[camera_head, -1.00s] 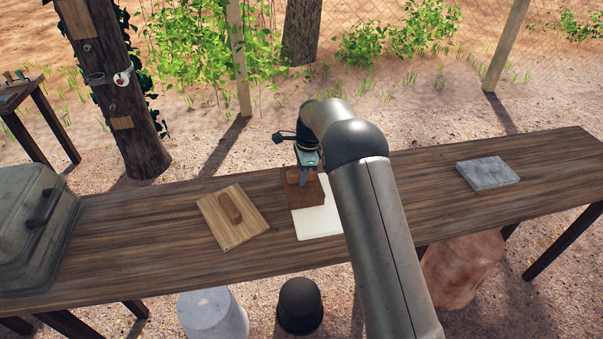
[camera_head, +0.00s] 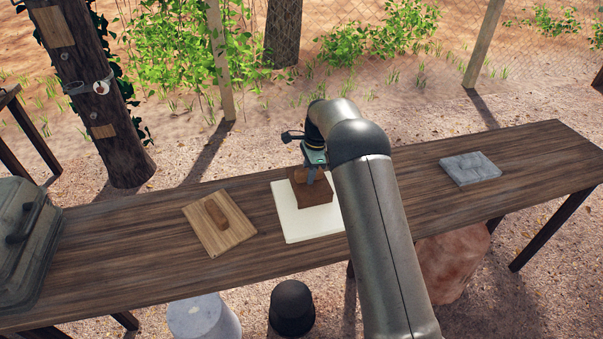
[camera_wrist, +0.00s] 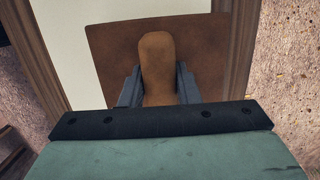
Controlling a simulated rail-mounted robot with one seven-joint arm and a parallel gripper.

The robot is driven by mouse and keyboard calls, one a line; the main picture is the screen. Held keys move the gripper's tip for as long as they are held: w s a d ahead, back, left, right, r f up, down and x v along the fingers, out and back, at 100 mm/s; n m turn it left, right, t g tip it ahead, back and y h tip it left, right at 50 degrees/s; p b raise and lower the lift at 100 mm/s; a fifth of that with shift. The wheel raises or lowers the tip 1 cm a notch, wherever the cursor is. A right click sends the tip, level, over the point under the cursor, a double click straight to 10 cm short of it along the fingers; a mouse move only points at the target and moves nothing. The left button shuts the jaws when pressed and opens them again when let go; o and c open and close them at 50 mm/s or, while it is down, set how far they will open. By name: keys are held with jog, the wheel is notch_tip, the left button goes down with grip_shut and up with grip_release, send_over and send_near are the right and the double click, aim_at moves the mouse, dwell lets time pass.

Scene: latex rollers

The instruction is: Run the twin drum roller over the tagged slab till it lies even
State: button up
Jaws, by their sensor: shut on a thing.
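My gripper (camera_head: 313,172) is shut on the upright brown handle (camera_wrist: 158,65) of a flat, dark brown board (camera_head: 318,194). The fingers grip the handle from both sides in the wrist view. The brown board lies over the far right part of a thin, cream-white slab (camera_head: 296,226) on the table. The slab shows bare along its left and near sides; the rest is hidden under the board. I cannot make out a tag on it. No twin drum roller can be made out; the held tool looks like a flat board with a handle.
A pale wooden board (camera_head: 235,238) with a brown handle lies left of the slab. A grey stone slab (camera_head: 470,168) lies to the right. A grey-green lidded case (camera_head: 22,240) stands at the left end. The wooden table (camera_head: 130,240) is otherwise mostly clear.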

jog(key=shift+w+d+f, duration=0.1)
jog(key=shift+w+d, duration=0.3)
jog(key=shift+d, duration=1.15)
jog(key=shift+w+d, duration=0.4)
jog(key=shift+d, duration=1.2)
jog(key=shift+w+d+f, duration=0.1)
jog(key=shift+w+d, duration=0.3)
jog(key=shift+d, duration=1.15)
jog(key=shift+w+d+r+p, duration=0.1)
jog(key=shift+w+d+p, duration=0.2)
jog(key=shift+d, duration=0.65)
jog(key=shift+w+d+r+p, duration=0.1)
jog(key=shift+w+d+p, duration=0.15)
jog(key=shift+d, duration=0.7)
jog(key=shift+w+d+r+p, duration=0.1)
jog(key=shift+w+d+p, duration=0.2)
jog(key=shift+d, duration=0.65)
jog(key=shift+s+a+f+b, duration=0.1)
jog(key=shift+s+a+b, duration=0.25)
jog(key=shift+a, duration=1)
jog(key=shift+s+a+f+b, duration=0.15)
jog(key=shift+s+a, duration=0.25)
jog(key=shift+a, duration=0.95)
jog(key=shift+s+a+f+b, duration=0.1)
jog(key=shift+s+a+b, duration=0.3)
jog(key=shift+a, duration=0.95)
